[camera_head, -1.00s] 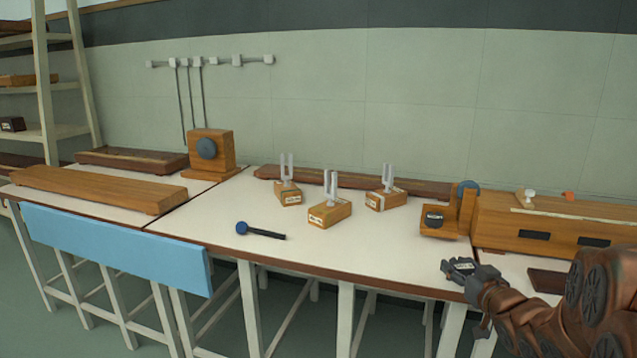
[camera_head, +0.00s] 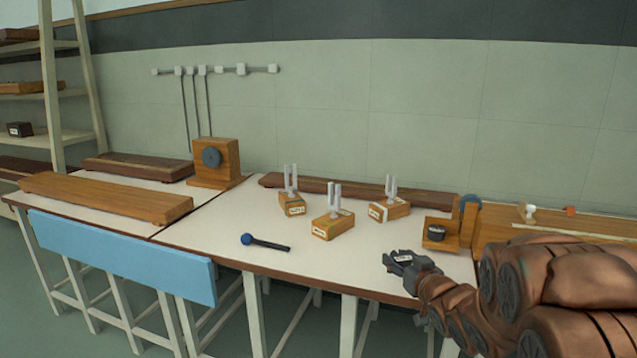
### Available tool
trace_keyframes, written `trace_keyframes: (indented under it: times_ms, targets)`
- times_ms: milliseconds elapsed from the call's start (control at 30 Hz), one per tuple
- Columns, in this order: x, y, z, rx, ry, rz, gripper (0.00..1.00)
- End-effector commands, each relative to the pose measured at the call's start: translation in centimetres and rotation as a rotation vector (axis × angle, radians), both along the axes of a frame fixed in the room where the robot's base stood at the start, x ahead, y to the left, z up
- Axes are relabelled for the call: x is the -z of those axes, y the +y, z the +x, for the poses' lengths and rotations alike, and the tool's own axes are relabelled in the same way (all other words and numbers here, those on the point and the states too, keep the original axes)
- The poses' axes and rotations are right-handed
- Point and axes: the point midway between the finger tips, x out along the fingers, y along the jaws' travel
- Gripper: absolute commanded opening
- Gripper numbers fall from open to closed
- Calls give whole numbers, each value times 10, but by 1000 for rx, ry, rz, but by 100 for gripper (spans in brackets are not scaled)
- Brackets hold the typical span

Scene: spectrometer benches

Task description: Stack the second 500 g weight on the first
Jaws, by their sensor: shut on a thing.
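The first 500 g weight (camera_head: 436,232), a small black cylinder, sits on the low ledge of a wooden stand (camera_head: 430,244) at the right of the white bench. My gripper (camera_head: 398,258) is in front of it and to its left in the picture, over the bench's front part. It is shut on a dark piece with a white label, the second 500 g weight (camera_head: 403,258). The fingers hide much of this weight. The two weights are apart.
Three tuning forks on wooden boxes (camera_head: 333,225) stand mid-bench. A blue-headed mallet (camera_head: 265,242) lies near the front left. A long wooden apparatus (camera_head: 495,230) is right of the stand, partly behind my arm. The bench (camera_head: 215,222) is clear around the mallet.

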Motion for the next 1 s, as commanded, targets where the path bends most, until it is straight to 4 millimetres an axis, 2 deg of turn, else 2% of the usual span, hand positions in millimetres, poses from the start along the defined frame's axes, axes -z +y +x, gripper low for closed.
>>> trace_keyframes:
  times_ms: [33, 500, 1000]
  targets:
    - [-19, -1, 4, 8, -3, 0, 0]
    - [-108, -13, 37, 108, -2, 2, 0]
    - [-207, -7, 67, 190, -3, 2, 0]
